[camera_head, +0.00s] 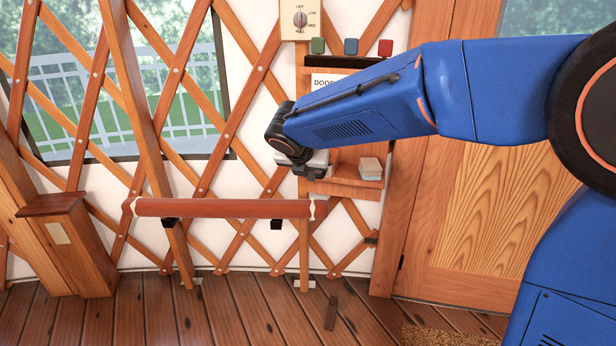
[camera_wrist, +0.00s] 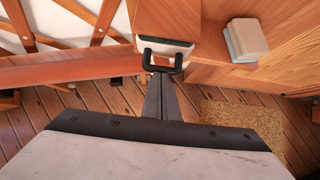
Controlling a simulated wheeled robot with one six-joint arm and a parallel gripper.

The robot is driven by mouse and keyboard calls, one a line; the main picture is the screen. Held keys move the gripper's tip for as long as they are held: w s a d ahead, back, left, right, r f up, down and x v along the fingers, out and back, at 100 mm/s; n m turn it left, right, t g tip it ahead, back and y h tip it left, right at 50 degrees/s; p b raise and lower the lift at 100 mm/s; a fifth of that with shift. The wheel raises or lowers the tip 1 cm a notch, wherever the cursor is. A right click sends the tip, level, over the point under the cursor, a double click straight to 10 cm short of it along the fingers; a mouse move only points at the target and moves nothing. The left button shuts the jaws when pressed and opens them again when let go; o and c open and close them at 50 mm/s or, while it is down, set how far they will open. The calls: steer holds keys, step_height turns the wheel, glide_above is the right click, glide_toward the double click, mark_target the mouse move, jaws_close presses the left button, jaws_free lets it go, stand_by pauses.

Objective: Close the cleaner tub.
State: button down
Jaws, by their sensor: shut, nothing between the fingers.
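A small block, cream over pale teal (camera_head: 370,168), sits on the shelf to the right.
A red-brown padded rail (camera_head: 225,208) runs along the lattice wall left of the gripper. A wooden door (camera_head: 490,210) stands to the right. Green, blue and red blocks (camera_head: 351,47) sit atop the wall unit, below a dial panel (camera_head: 300,20). The plank floor in front looks mostly clear.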

steer(key=shift+w, duration=0.1)
steer(key=shift+w+d, duration=0.3)
steer(key=shift+w, duration=0.65)
